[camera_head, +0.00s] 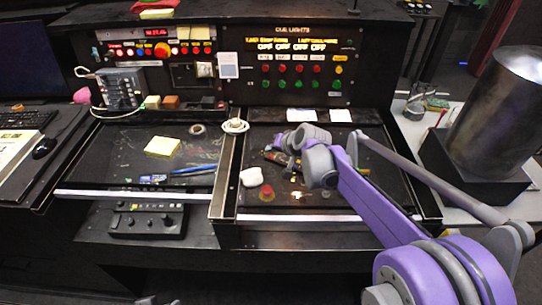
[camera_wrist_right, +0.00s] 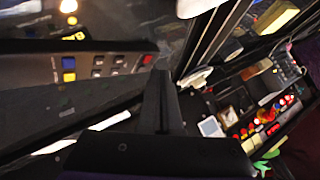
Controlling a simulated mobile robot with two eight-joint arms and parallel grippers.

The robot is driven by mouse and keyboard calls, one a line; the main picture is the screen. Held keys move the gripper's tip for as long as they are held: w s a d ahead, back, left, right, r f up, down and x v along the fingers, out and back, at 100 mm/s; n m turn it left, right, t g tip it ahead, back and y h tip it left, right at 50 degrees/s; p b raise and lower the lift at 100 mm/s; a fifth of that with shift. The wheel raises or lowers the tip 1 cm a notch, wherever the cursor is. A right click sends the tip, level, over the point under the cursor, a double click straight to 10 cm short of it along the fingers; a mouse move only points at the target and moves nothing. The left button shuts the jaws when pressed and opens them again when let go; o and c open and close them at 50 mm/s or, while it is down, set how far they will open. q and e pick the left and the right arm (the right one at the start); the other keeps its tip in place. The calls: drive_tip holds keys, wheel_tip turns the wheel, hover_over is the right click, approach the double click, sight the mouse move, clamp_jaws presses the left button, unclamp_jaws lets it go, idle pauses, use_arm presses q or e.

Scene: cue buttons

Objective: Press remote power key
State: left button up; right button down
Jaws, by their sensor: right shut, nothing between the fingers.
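My right gripper (camera_head: 284,142) is over the back left part of the right-hand tray in the head view. In the right wrist view its dark fingers (camera_wrist_right: 160,82) are together and empty. A dark keyed unit (camera_wrist_right: 108,62) with grey, blue and yellow keys shows left of the fingers, apart from them. I cannot tell for sure whether it is the remote, nor which key is power. A dark item (camera_head: 280,158) lies in the tray just below the gripper, partly hidden by my arm. My left gripper does not show.
A red button (camera_head: 267,193) and a white lump (camera_head: 251,177) are in the right tray. A panel of lit cue buttons (camera_head: 290,75) stands behind. The left tray holds a yellow note pad (camera_head: 162,147). A control box (camera_head: 147,221) sits below it. A metal cylinder (camera_head: 500,100) stands at right.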

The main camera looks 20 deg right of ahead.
sight(272, 159)
drive_tip(key=shift+f, duration=0.1)
idle(0.6)
drive_tip(key=shift+f, duration=0.35)
drive_tip(key=shift+f+b, duration=0.25)
drive_tip(key=shift+b, duration=0.1)
idle(0.4)
drive_tip(key=shift+r, duration=0.1)
drive_tip(key=shift+r+p, duration=0.5)
drive_tip(key=shift+r, duration=0.1)
drive_tip(key=shift+r+p, duration=1.7)
drive_tip(key=shift+r, duration=0.85)
